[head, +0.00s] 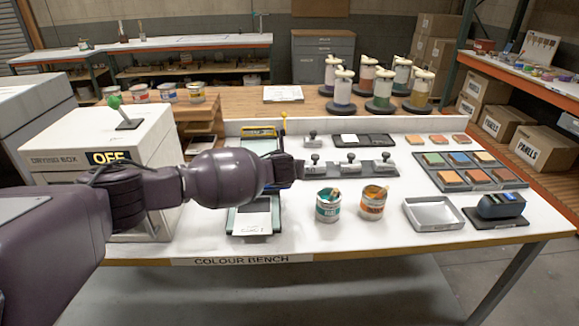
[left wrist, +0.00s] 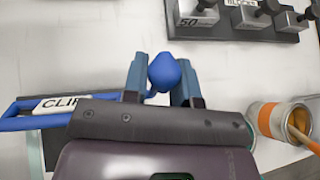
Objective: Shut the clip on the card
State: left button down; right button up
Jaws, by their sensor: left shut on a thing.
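My left gripper (left wrist: 163,80) is shut on a blue knob (left wrist: 165,70), with one finger on each side of it. A blue bar frame (left wrist: 32,122) with a white CLIP label (left wrist: 62,103) shows left of the gripper in the left wrist view. My wrist hides where the knob and frame join. My left gripper (head: 299,169) is at the board's right side. I cannot tell how far the clip is closed. My right gripper is not in view.
The weight rack (head: 375,168) stands close right of the gripper. An open teal paint can (head: 328,206) and an orange one (head: 373,203) stand in front of it. The drying box (head: 75,150) is at the left. White bench shows between the cans and the empty tray (head: 433,214).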

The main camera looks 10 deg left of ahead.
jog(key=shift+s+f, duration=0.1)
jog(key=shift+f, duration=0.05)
pick_arm(q)
jog(key=c, duration=0.9)
grip_release()
jog(key=shift+s, duration=0.1)
jog(key=shift+s+r, duration=0.45)
jog(key=shift+s, duration=0.1)
jog(key=p+v, duration=0.1)
jog(key=v, duration=0.8)
jog(key=shift+s, duration=0.2)
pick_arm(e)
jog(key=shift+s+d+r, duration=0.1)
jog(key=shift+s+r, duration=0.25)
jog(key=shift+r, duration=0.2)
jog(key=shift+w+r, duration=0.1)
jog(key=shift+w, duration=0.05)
